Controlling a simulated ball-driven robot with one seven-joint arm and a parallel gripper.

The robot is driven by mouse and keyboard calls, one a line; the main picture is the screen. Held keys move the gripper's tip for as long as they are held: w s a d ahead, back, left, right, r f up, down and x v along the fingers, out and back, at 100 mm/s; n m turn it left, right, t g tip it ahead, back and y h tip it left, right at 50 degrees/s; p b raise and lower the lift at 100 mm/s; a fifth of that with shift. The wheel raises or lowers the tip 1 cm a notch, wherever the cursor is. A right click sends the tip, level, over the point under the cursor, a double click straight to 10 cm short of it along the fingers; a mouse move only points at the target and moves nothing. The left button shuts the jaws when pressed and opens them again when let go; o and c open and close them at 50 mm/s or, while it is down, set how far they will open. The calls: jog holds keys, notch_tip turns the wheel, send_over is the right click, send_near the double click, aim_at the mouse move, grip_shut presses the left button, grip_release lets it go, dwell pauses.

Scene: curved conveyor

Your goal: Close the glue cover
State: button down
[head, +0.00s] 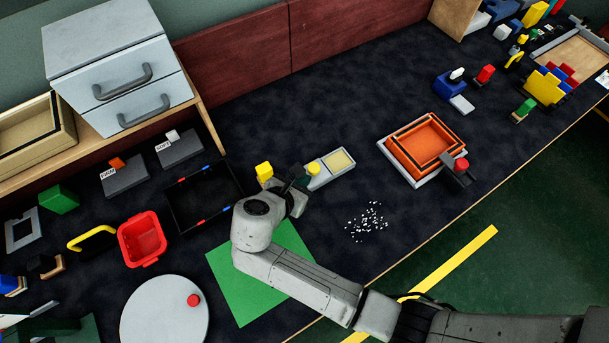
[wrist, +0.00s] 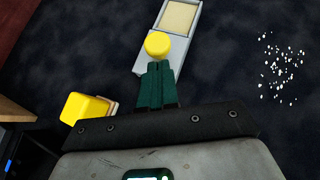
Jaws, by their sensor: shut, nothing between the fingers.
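The glue box is a narrow light-grey tray (head: 325,176) in the middle of the table. A pale yellow pad (head: 339,160) lies uncovered in its far right part. The grey cover with a round yellow knob (head: 313,168) is at the near left part. In the wrist view the knob (wrist: 158,45) is just beyond my fingertips, and the pad (wrist: 179,16) shows past it. My gripper (wrist: 157,65) has dark green fingers, shut together and empty. Its tips are right by the knob; I cannot tell whether they touch it. In the head view my gripper (head: 303,180) partly hides the tray's near left end.
A yellow block (head: 264,172) stands just left of my gripper and also shows in the wrist view (wrist: 85,107). A black tray (head: 205,198) lies farther left, and small white bits (head: 367,222) lie to the right. Table space right of the glue box is clear.

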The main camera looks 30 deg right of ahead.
jog(key=shift+w+d, duration=0.3)
jog(key=shift+d, duration=0.3)
jog(key=d+p, duration=0.4)
jog(key=d, duration=0.4)
jog(key=shift+s+d, duration=0.1)
jog(key=shift+d, duration=0.25)
